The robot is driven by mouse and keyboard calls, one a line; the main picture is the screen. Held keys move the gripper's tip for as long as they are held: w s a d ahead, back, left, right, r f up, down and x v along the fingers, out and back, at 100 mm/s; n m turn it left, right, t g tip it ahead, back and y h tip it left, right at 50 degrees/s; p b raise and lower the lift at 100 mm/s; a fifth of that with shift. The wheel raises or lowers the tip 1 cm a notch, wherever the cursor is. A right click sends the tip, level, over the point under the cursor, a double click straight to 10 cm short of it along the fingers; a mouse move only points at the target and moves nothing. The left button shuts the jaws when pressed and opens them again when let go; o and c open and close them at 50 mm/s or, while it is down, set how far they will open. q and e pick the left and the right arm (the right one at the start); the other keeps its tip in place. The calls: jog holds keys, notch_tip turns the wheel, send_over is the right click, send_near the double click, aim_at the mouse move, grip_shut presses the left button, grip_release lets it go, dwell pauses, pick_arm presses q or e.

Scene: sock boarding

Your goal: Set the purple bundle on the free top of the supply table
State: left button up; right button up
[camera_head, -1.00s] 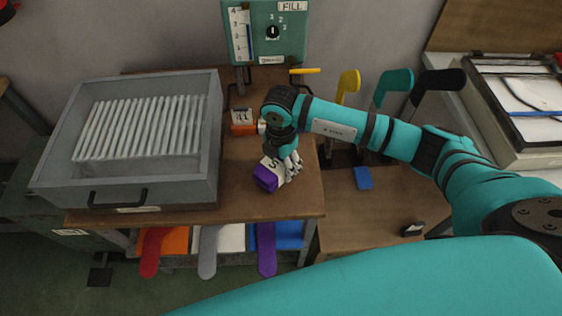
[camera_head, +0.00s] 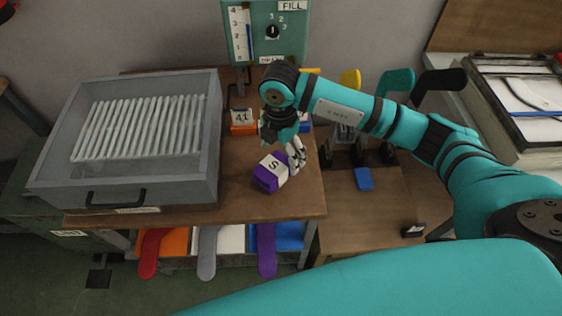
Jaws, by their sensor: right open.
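The purple bundle (camera_head: 265,179) with a white band marked S rests on the bare brown top of the supply table (camera_head: 240,206), right of the grey tray. My right gripper (camera_head: 297,160) is open just to the right of and behind the bundle, its fingers pointing down. The bundle looks free of the fingers, though whether one still touches its band is hard to tell. My left gripper is not in view.
A grey tray (camera_head: 134,197) with several white bars fills the table's left. An orange bundle (camera_head: 243,129) stands behind. A green fill panel (camera_head: 265,48) rises at the back. A blue block (camera_head: 364,179) lies on the lower right surface. Red, grey and purple sock shapes hang below the front edge.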

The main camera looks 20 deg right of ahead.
notch_tip(320, 180, up, 7)
jog(key=shift+f+b, duration=0.2)
jog(key=shift+b, duration=0.15)
